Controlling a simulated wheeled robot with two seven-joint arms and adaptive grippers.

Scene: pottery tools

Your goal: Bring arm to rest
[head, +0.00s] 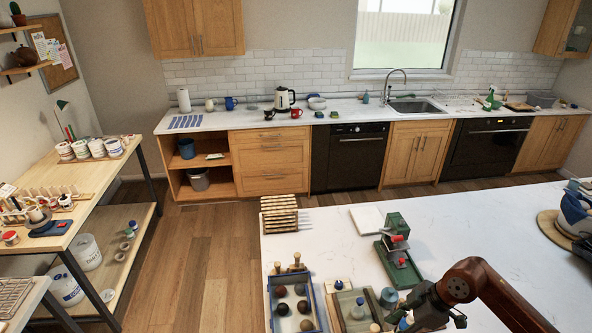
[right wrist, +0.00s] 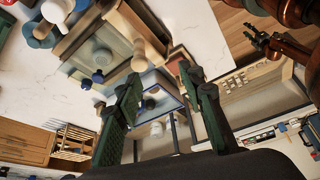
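My right arm comes in from the lower right of the head view, with its brown elbow over the white table (head: 325,245). My right gripper (head: 432,307) is low over the table's front part, beside a wooden box with bottles. In the right wrist view its two green-and-black fingers (right wrist: 162,76) stand apart with nothing held between them. Bottles and a tray show beyond them. My left arm is outside the head view. A dark gripper on a brown arm, seemingly my left one (right wrist: 262,40), shows small at the upper right of the right wrist view; its opening is unclear.
A blue-rimmed tray (head: 268,312) holds several dark balls. A wooden box with bottles (head: 340,306) stands close to the right gripper. A green device (head: 398,262), a white tile (head: 367,219) and a slatted rack (head: 279,213) lie farther back. The table's right middle is clear.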

